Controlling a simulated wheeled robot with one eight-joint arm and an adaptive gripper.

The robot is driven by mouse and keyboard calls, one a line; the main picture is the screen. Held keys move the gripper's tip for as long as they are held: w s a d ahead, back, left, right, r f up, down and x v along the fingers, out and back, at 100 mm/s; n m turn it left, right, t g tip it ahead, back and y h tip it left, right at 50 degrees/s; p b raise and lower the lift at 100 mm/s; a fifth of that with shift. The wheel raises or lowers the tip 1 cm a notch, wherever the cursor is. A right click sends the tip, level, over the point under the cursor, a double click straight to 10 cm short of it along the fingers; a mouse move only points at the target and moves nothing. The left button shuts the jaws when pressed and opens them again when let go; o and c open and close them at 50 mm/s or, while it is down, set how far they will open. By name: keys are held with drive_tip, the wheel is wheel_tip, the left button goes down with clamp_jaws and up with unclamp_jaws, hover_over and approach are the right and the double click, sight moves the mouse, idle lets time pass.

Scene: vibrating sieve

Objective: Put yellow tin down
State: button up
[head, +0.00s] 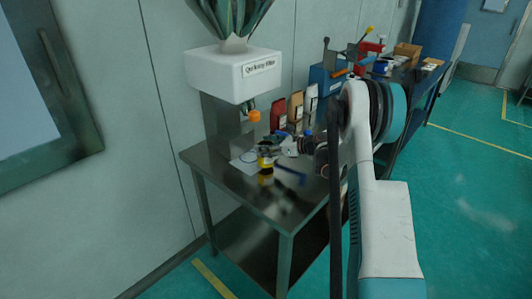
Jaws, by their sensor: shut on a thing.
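The yellow tin (265,168) is small, with a dark band. It is upright at the metal table (262,200), below the white machine. My gripper (273,152) reaches in from the right and is shut on the tin. The fingers are small and partly blurred into the things behind. I cannot tell whether the tin's base touches the table top.
The white machine head (232,74) with an orange knob (254,116) overhangs the table's back. A white sheet (245,163) lies left of the tin. A blue item (291,175) lies right of it. Red and tan packs (295,106) stand behind. The table's front is clear.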

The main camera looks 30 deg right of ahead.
drive_tip(key=shift+f, duration=0.95)
drive_tip(key=shift+r, duration=0.1)
drive_tip(key=o, duration=1)
drive_tip(key=shift+o, duration=0.2)
drive_tip(key=p+v, duration=0.2)
drive_tip(key=v, duration=1)
drive_tip(key=shift+p, duration=0.35)
